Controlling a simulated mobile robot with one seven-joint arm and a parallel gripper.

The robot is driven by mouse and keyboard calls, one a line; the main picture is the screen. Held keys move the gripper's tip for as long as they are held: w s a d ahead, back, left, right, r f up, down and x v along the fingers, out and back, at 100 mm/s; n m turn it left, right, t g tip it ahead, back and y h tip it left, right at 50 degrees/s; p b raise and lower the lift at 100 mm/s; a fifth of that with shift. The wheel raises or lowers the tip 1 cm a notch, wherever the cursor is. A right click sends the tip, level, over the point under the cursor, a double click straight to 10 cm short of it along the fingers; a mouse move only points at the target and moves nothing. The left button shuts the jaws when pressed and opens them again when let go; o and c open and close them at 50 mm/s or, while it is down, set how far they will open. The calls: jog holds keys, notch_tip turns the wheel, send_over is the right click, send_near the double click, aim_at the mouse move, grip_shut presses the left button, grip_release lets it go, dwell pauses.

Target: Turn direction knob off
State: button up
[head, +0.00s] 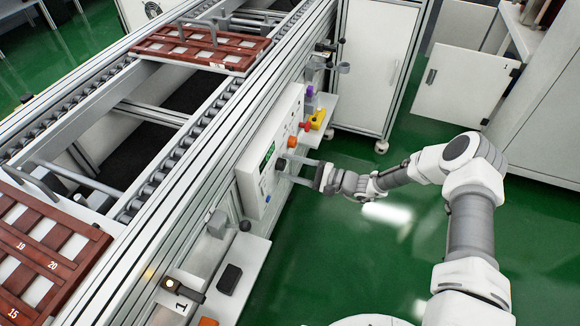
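A white control panel box (248,182) is mounted on the near side of the conveyor. Its face carries a small green display (267,157), an orange knob (292,142) and a dark knob (281,164). The panel labels are too small to read, so I cannot tell for sure which is the direction knob or its setting. My gripper (291,170) reaches in from the right with its two pale fingers apart, pointing at the panel. The fingertips are close to the dark knob; I cannot tell whether they touch it. Nothing shows held between them.
The roller conveyor (120,187) runs diagonally, with brown trays (165,42) on it. A yellow box (318,119) and a purple item (309,92) sit beyond the panel. A black block (230,279) lies on the near shelf. Green floor (330,260) is clear around my arm.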

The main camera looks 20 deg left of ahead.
jog(key=shift+o, duration=1)
jog(key=shift+d, duration=0.1)
jog(key=s+d+p, duration=0.1)
jog(key=d+p, duration=0.2)
jog(key=d, duration=1.4)
jog(key=shift+s, duration=0.2)
